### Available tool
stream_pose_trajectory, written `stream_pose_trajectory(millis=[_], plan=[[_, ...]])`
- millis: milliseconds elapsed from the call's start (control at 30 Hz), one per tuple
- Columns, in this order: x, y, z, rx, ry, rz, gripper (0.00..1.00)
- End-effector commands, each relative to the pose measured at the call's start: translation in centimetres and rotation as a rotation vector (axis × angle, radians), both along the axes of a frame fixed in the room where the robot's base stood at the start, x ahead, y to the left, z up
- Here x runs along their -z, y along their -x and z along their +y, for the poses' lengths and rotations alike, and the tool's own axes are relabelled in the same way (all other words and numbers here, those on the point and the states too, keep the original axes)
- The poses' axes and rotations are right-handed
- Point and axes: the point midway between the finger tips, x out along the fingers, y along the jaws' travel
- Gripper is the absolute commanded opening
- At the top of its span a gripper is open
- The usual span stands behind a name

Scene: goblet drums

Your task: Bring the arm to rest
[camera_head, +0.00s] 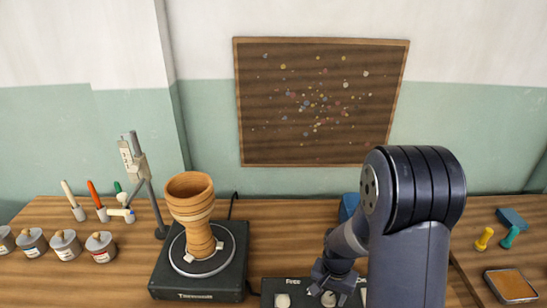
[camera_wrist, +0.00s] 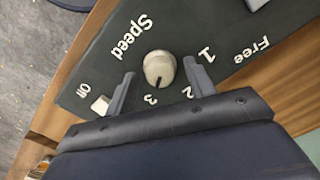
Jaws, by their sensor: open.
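My gripper (camera_head: 333,283) is low at the front of the table in the head view. In the wrist view my gripper (camera_wrist: 159,69) is open, its two fingers apart on either side of a pale round knob (camera_wrist: 159,70) on a dark control box (camera_wrist: 95,65). No clear contact shows. The knob's dark mark points about toward the 3. The box is marked Speed, Off, 1, 2, 3 and Free. The control box (camera_head: 275,285) and the knob (camera_head: 328,299) also show in the head view, partly cut off.
A wooden goblet drum (camera_head: 200,215) stands upright on a dark square device (camera_head: 170,270) left of my gripper. A clamp stand (camera_head: 150,190), several grey pots (camera_head: 65,244) and marker-like tools (camera_head: 96,200) stand further left. A sponge-like pad tray (camera_head: 512,285) and small pegs (camera_head: 483,239) lie right.

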Motion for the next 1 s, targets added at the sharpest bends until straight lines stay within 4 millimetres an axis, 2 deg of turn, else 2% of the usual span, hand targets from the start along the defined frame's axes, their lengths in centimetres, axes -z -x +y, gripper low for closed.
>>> stream_pose_trajectory(millis=[267, 700, 1000], plan=[[-0.1, 0.0, 0.0, -0.221, 0.0, 0.0, 0.52], [-7.2, -0.1, 0.0, -0.218, 0.0, -0.004, 0.52], [-9.1, 0.0, 0.0, -0.217, 0.0, -0.001, 0.52]])
